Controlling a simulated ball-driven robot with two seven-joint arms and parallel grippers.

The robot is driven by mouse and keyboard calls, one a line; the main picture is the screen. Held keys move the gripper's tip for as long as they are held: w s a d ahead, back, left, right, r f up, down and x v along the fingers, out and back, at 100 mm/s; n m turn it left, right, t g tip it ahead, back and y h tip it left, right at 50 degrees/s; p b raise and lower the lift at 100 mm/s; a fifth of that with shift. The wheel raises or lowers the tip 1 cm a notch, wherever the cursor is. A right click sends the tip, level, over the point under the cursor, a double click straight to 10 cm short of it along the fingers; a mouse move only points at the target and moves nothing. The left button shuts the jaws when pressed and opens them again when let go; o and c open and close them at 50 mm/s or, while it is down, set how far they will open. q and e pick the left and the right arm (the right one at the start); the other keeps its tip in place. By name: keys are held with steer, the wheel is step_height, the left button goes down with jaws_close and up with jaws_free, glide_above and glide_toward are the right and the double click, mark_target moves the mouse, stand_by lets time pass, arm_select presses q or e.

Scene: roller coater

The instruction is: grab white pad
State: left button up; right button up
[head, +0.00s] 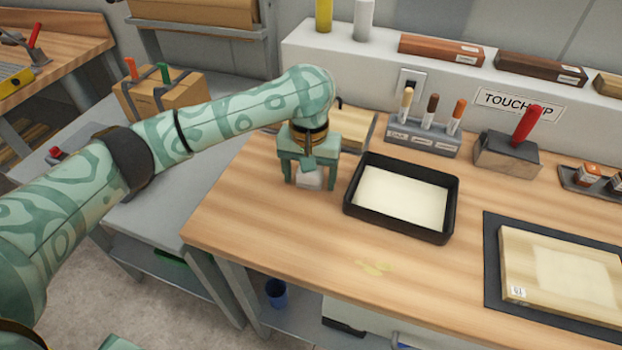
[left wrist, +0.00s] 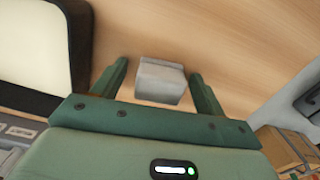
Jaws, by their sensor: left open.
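The white pad (head: 310,178) is a small pale block on the wooden bench, left of the black tray. My left gripper (head: 308,180) is above it, pointing down, with its fingers on either side. In the left wrist view the white pad (left wrist: 160,82) lies between the two open green fingers of my left gripper (left wrist: 162,80), with gaps visible at its sides. Part of the pad is hidden by the gripper in the head view. My right gripper is not in view.
A black tray (head: 351,207) with cream liquid sits close right of the gripper. A wooden board (head: 520,262) lies on a dark mat at right. A marker rack (head: 425,139) and a grey block with a red handle (head: 507,154) stand behind. The bench front is clear apart from a yellowish smear.

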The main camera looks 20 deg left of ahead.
arm_select(q)
steer(key=shift+s+r, duration=0.1)
steer(key=shift+r, duration=0.1)
steer(key=c, duration=1.1)
steer(key=shift+r, duration=0.1)
